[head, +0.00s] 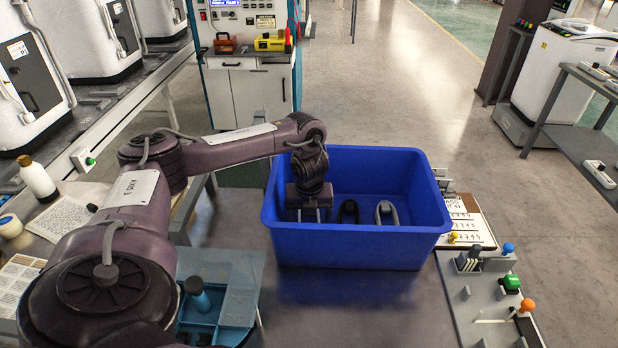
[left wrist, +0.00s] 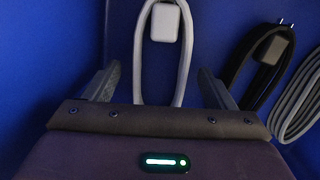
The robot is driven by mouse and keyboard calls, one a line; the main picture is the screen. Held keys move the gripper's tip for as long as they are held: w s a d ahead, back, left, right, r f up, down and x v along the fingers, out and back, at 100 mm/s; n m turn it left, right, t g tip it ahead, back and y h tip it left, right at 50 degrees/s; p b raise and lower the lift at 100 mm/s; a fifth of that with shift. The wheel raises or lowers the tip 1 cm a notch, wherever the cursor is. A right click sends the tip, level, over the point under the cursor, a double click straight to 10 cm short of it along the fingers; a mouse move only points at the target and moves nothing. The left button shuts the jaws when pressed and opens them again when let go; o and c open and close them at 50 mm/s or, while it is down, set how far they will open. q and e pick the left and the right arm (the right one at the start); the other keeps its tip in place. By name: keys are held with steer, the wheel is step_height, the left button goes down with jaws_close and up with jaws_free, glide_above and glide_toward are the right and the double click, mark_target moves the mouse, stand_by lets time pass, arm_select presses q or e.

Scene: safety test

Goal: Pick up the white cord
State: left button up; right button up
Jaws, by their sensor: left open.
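In the left wrist view the white cord (left wrist: 183,82), a loop with a white block (left wrist: 165,22) at its far end, lies in the blue bin. My left gripper (left wrist: 159,70) is open, with one finger on each side of the cord and a gap to both. In the head view my left gripper (head: 309,216) points down inside the left part of the blue bin (head: 350,245). It and the bin's front wall hide the white cord there. My right gripper is not in view.
A black cord (head: 348,211) and a grey cord (head: 386,212) lie to the right in the bin. The black one is close to my right-hand finger in the left wrist view. Bin walls surround the gripper. A panel with coloured knobs (head: 512,282) stands right of the bin.

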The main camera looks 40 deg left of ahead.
arm_select(q)
steer(key=c, duration=1.1)
steer(key=shift+c, duration=0.2)
steer(key=shift+r, duration=0.1)
